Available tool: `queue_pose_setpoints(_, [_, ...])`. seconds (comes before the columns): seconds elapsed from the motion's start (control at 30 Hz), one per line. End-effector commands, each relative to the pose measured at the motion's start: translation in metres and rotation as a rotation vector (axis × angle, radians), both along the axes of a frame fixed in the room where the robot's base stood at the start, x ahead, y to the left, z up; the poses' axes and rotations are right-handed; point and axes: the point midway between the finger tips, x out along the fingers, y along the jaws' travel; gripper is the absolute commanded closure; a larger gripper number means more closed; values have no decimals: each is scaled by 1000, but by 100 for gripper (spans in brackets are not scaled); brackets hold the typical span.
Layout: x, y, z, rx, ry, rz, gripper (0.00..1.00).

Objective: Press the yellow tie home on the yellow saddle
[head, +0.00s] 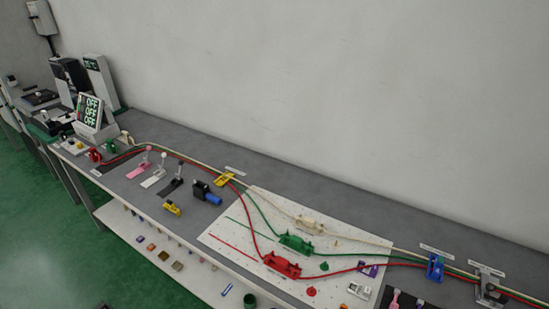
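The yellow saddle (224,179) is on the grey bench near the upper left corner of the white board. The red, green and cream cables run through or over it; it is too small to tell how they sit. A separate small yellow piece (172,208), which looks like the yellow tie, lies on the bench near its front edge, left of and nearer than the saddle. The two are apart. My gripper is not in view.
The white board (215,239) carries red (282,265), green (296,243) and cream (311,226) holders. A black and blue tool (207,193) lies between the yellow pieces. Upright levers (162,160) stand left. A blue saddle (435,268) is at right.

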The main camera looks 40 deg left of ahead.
Motion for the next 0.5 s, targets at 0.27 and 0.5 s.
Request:
queue_pose_setpoints(0.27, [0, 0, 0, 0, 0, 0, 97])
queue_pose_setpoints(0.5, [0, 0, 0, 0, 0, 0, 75])
